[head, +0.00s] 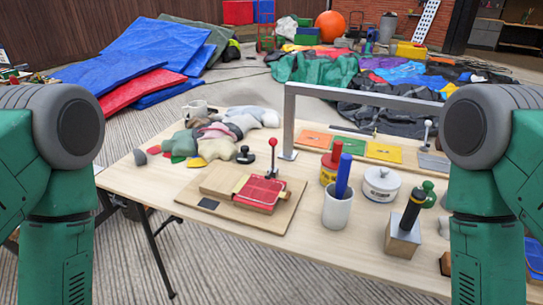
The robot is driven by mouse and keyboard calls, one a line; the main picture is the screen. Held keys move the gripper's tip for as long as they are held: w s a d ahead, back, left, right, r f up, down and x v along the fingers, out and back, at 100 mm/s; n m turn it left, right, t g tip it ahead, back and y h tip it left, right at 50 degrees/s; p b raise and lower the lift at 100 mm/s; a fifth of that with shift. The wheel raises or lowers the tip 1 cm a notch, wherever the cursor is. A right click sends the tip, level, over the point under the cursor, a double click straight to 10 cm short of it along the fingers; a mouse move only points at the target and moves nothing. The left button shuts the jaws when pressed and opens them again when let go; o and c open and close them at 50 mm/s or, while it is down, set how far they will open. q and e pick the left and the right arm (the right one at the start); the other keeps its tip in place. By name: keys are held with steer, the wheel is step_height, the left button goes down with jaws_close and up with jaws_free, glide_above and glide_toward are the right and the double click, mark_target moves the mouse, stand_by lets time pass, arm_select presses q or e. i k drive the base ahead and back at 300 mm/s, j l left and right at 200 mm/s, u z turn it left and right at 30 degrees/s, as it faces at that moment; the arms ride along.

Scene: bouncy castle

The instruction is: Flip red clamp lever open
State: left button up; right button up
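The red clamp lever (272,158) stands upright on a wooden board (228,212) near the middle of the table. Whether the clamp is locked cannot be told. Only upper parts of my two green arms show, at the left and right edges. Neither gripper is in view.
A black-knobbed upright (245,154) stands behind the board. Soft colored fabric pieces (205,135) lie behind left. The front-left tabletop is clear.

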mark_target(273, 141)
steer(key=i+j, duration=0.15)
steer(key=j, duration=0.2)
steer(key=i+j+z, duration=0.1)
steer(key=j, duration=0.25)
steer(key=i+j, duration=0.25)
steer(key=j+u, duration=0.1)
steer(key=j, duration=0.3)
steer(key=i+l+z, duration=0.15)
steer(key=k, duration=0.05)
